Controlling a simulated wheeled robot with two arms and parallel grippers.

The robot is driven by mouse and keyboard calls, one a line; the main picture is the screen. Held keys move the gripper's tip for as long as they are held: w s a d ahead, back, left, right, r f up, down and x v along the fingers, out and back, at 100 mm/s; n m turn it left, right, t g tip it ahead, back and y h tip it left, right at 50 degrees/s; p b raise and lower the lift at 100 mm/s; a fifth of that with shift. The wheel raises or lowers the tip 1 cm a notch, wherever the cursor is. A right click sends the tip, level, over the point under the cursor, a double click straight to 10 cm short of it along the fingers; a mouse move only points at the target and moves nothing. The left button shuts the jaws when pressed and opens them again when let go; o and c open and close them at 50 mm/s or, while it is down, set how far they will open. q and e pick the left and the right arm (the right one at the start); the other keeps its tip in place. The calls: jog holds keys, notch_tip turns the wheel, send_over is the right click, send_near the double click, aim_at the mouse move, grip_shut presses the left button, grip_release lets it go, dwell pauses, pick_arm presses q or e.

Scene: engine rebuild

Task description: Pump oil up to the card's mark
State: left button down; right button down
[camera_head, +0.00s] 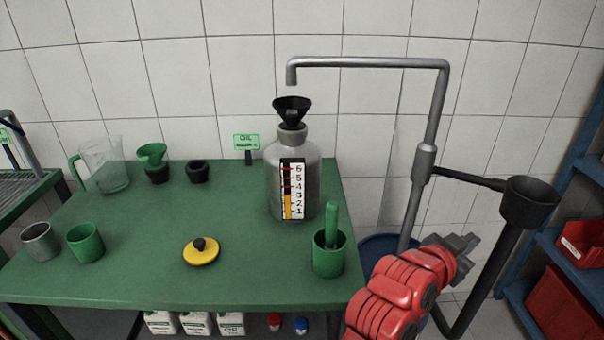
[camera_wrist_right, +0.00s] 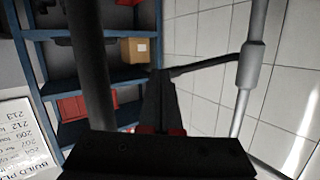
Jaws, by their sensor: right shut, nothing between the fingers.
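A grey oil bottle (camera_head: 272,185) stands on the green bench with a black funnel (camera_head: 292,106) in its neck. On its numbered gauge (camera_head: 292,190), the orange column reaches about 3; red marks sit higher. The pump's grey spout (camera_head: 291,76) ends above the funnel, and no stream shows. My right gripper (camera_head: 472,243) is shut and empty, below the lever and left of the dark pipe. My left gripper is out of view.
A jug (camera_head: 105,165), green funnel (camera_head: 152,153), yellow lid (camera_head: 201,252) and several cups occupy the bench (camera_head: 140,270). A green cup with a handle (camera_head: 329,255) stands at its right front. Blue shelves (camera_head: 560,190) with red bins are right.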

dwell(0.4)
jog(key=w+d+r+n+p, duration=0.1)
jog(key=w+d+r+p, duration=0.1)
jog(key=r+p, duration=0.4)
jog(key=w+d+r+n+g+p, duration=0.1)
jog(key=w+d+r+n+p, duration=0.1)
jog(key=w+r+p, duration=0.3)
notch_tip(320, 180, up, 2)
jog(key=shift+h+p, duration=0.4)
jog(key=shift+p, duration=0.65)
jog(key=shift+w, duration=0.1)
jog(key=w+d+f+p, duration=0.4)
jog(key=d+f, duration=0.2)
jog(key=d, duration=0.2)
jog(key=shift+w+d, duration=0.3)
jog(key=shift+w, duration=0.05)
